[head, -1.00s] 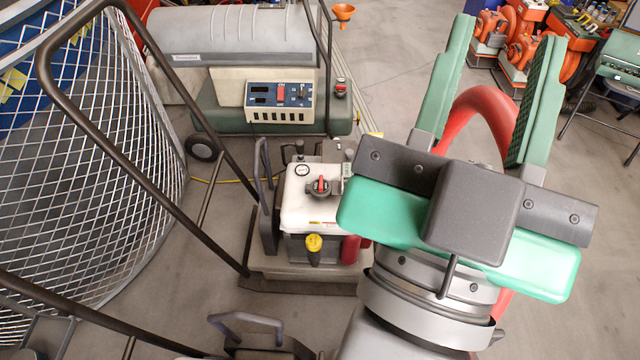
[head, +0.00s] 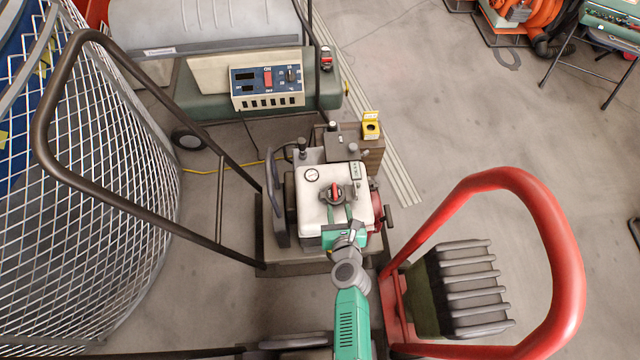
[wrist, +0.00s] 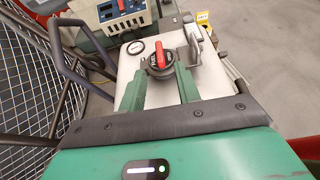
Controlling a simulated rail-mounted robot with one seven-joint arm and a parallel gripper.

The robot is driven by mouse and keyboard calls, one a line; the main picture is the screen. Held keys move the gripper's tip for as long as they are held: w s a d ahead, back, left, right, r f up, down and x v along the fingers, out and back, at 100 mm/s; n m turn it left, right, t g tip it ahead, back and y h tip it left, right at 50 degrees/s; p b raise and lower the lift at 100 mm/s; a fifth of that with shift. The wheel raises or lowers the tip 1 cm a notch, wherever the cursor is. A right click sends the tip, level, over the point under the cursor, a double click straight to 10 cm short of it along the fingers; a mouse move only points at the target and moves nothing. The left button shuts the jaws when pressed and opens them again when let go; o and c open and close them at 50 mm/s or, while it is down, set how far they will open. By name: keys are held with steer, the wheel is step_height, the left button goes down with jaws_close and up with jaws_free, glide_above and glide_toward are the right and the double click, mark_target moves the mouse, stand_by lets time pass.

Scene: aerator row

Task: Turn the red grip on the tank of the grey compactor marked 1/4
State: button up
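The grey compactor (head: 290,255) stands in the middle of the head view, with a white tank (head: 314,212) on top. The red grip (head: 336,192) sits on a dark round cap on the tank. It also shows in the wrist view (wrist: 163,60), upright in the picture and tilted slightly left at its top. My gripper (wrist: 161,72) is open, its green fingers on either side of the cap's near part. The fingertips look level with the cap's sides; I cannot tell whether they touch it. I cannot read a 1/4 mark.
A generator-like unit with a blue control panel (head: 267,86) is behind. A red hoop handle (head: 560,250) rises at the right front. A yellow holder (head: 371,126) stands behind the tank.

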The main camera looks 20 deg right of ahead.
mark_target(335, 192)
steer(key=b+x, duration=0.4)
steer(key=x, duration=0.2)
steer(key=shift+w+d+f, duration=0.1)
steer(key=shift+w+f, duration=0.05)
steer(key=shift+f, duration=0.05)
steer(key=shift+w+d+b, duration=0.15)
steer(key=shift+w+b, duration=0.3)
steer(key=shift+w, duration=0.2)
jaws_close()
